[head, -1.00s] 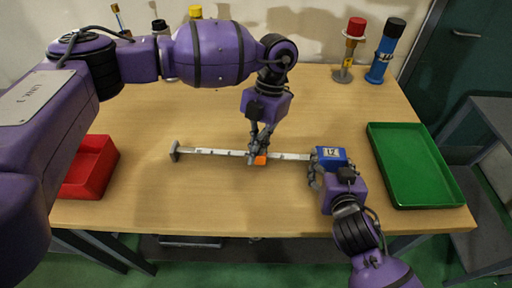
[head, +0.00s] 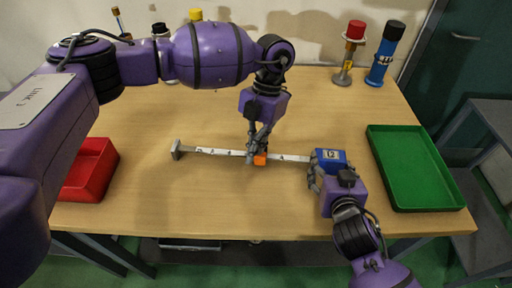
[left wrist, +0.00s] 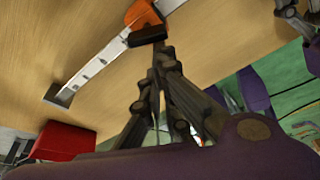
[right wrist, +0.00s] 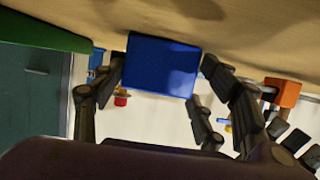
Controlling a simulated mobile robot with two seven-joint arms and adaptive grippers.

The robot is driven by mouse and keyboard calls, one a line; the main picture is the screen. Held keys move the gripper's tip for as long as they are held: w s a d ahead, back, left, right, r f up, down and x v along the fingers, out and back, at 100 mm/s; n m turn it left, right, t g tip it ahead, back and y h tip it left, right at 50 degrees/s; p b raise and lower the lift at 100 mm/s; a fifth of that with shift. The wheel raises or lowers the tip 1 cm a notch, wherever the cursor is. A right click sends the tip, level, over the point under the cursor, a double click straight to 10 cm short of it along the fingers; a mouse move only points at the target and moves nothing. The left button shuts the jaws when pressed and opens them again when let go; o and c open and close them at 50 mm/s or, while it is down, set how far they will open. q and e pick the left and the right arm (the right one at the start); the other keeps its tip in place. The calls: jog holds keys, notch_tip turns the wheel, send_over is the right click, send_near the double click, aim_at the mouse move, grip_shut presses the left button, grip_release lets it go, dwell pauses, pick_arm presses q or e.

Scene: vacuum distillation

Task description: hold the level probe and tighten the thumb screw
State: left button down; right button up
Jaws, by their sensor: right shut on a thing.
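The level probe is a pale ruler-like bar (head: 215,152) with a grey end plate (head: 177,149), an orange slider (head: 261,159) and a blue box (head: 330,155) with a number label at its right end. My right gripper (right wrist: 163,70) is shut on the blue box (right wrist: 162,50), one finger on each side. My left gripper (head: 254,152) points down at the slider. In the left wrist view its fingertips (left wrist: 160,58) come close together beside a black piece (left wrist: 148,36), apparently the thumb screw, on the orange slider (left wrist: 143,14). The tips hide whether they clasp it.
A red bin (head: 90,170) stands at the left table edge and a green tray (head: 412,165) at the right. A red-topped stand (head: 349,50) and a blue cylinder (head: 385,55) stand at the back right. The wooden table around the probe is clear.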

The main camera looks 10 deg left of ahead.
pick_arm(q)
notch_tip(320, 180, up, 10)
jog(key=f, duration=0.1)
jog(key=w+d+f+m+t+y, duration=0.15)
jog(key=d+m, duration=0.35)
jog(key=m, duration=0.5)
jog(key=w+d+f+m+t+y, duration=0.1)
jog(key=d+m+t+y, duration=0.3)
jog(key=m, duration=0.6)
jog(key=w+d+f+m+t, duration=0.15)
jog(key=d+m, duration=0.35)
jog(key=m, duration=0.5)
jog(key=x, duration=0.9)
jog(key=shift+d+f, duration=0.2)
jog(key=shift+d, duration=0.05)
jog(key=a, duration=0.3)
jog(key=shift+a+f, duration=0.15)
jog(key=shift+f, duration=0.15)
jog(key=shift+s+a, duration=0.15)
jog(key=shift+a, duration=0.35)
